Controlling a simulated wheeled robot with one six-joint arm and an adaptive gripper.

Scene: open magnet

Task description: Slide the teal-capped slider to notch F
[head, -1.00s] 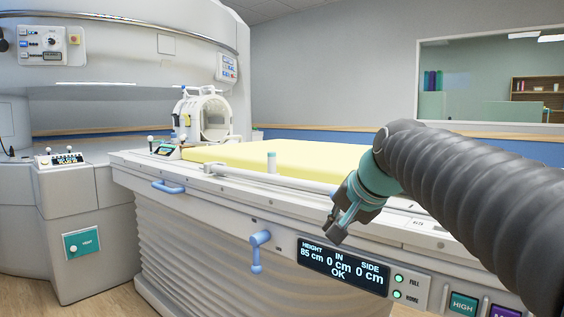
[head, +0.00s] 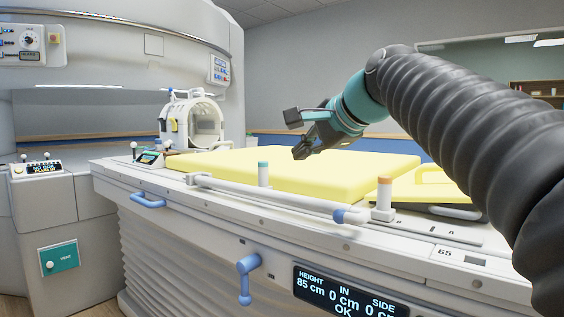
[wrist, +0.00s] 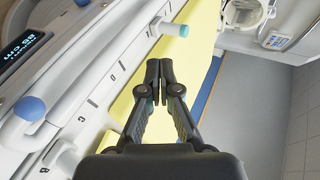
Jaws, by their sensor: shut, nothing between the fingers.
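The teal-capped slider (head: 263,174) is a white upright post with a teal cap, standing along the near edge of the yellow mattress. In the wrist view its teal cap (wrist: 183,30) is at upper middle, beyond my fingertips. My gripper (head: 299,136) is raised above the mattress, to the right of and above the slider in the head view. In the wrist view my gripper (wrist: 159,82) has its fingertips together, with nothing between them and apart from the slider. Small letters mark the table edge (wrist: 100,92); I cannot make out notch F.
An orange-capped post (head: 384,199) stands farther right. A white rail (head: 270,197) with a blue end runs along the front edge. A blue crank handle (head: 245,278) and a display (head: 345,292) are on the front panel. A white coil (head: 193,120) stands at the mattress's far end.

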